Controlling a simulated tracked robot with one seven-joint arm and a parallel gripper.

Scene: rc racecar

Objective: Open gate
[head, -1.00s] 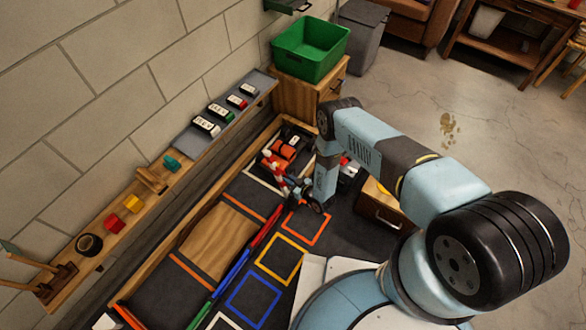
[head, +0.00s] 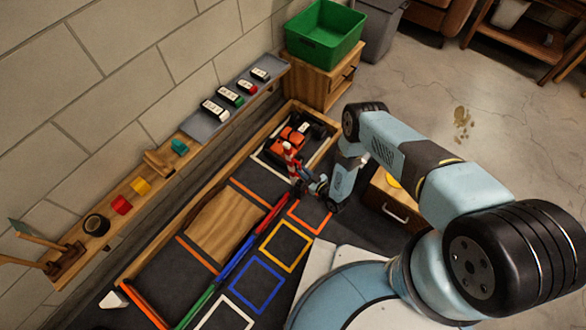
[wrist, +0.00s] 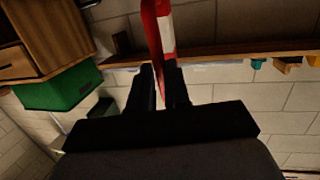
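The gate is a red and white striped bar (head: 290,156) in front of the orange toy car (head: 287,145) in the head view. It stands tilted up. My gripper (head: 303,181) is at the bar's lower part, partly hidden by my wrist. In the wrist view, the red and white bar (wrist: 160,32) runs down between the two black fingers of my gripper (wrist: 165,80), which look closed against its sides. The bar's pivot is hidden.
A wooden-framed track (head: 227,222) with coloured rails lies along the wall. A wall shelf (head: 136,208) holds blocks and labelled pieces. A green bin (head: 324,37) stands on a wooden cabinet (head: 315,84). A drawer unit (head: 393,205) is right of my gripper.

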